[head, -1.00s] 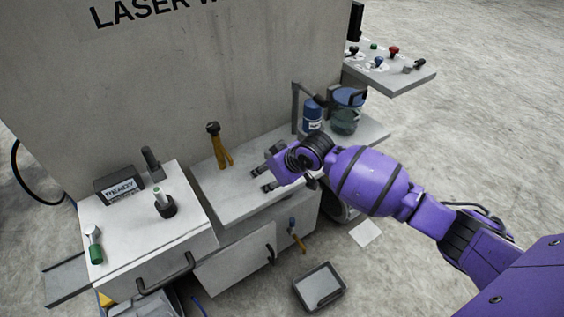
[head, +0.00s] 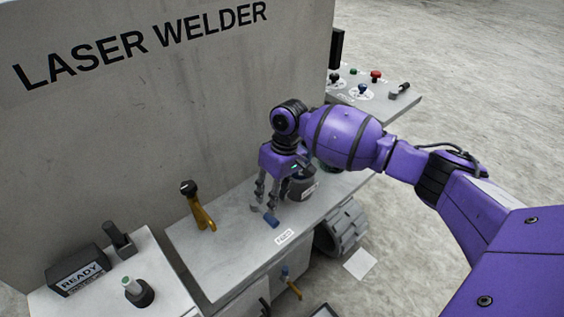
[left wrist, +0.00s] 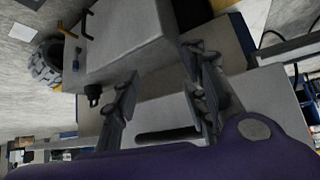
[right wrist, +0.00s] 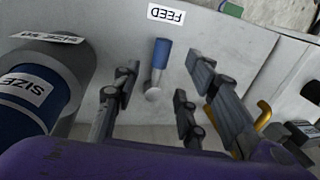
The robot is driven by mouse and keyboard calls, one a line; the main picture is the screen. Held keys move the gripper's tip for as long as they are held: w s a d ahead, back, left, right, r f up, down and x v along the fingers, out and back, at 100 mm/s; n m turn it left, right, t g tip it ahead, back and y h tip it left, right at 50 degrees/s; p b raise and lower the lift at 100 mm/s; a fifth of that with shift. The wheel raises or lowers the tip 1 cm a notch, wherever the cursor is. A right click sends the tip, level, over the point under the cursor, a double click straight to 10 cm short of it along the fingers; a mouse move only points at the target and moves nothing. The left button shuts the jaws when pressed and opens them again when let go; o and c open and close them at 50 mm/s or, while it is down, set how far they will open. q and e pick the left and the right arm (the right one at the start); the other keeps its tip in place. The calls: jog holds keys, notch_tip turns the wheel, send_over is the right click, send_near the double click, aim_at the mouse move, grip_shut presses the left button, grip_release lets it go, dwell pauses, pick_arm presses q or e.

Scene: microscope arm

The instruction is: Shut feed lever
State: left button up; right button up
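The feed lever (head: 270,217) has a blue grip and a pale metal end. It stands on the grey bench beside the white FEED label (head: 284,236). My right gripper (head: 267,200) points down over it from behind. In the right wrist view, the lever (right wrist: 160,62) lies between the two spread fingers of my right gripper (right wrist: 163,75), with gaps on both sides. That gripper is open and empty. My left gripper (left wrist: 162,85) is open and empty in its wrist view, above grey cabinet surfaces. It is outside the head view.
A container labelled SIZE (right wrist: 40,95) stands close beside my right gripper. A yellow-handled lever (head: 199,208) stands on its other side. The READY box (head: 78,271) and a green-topped knob (head: 136,290) are at lower left. The LASER WELDER wall (head: 170,100) rises behind the bench.

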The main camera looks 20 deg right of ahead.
aim_at(271, 217)
jog(key=f, duration=0.2)
jog(key=s+a+f, duration=0.1)
jog(key=f, duration=0.1)
jog(key=shift+f, duration=0.1)
jog(key=shift+a+f, duration=0.2)
jog(key=shift+f, duration=0.95)
jog(key=shift+w+f, duration=0.1)
jog(key=shift+f, duration=0.3)
jog(key=c, duration=0.9)
pick_arm(q)
jog(key=shift+s+a+f+g, duration=0.1)
jog(key=shift+s+f+g, duration=0.05)
jog(key=shift+s+f, duration=0.4)
jog(key=shift+s+a+f+g, duration=0.15)
jog(key=shift+s+f, duration=0.15)
jog(key=shift+s, duration=0.45)
pick_arm(e)
jog(key=shift+a, duration=0.1)
grip_shut()
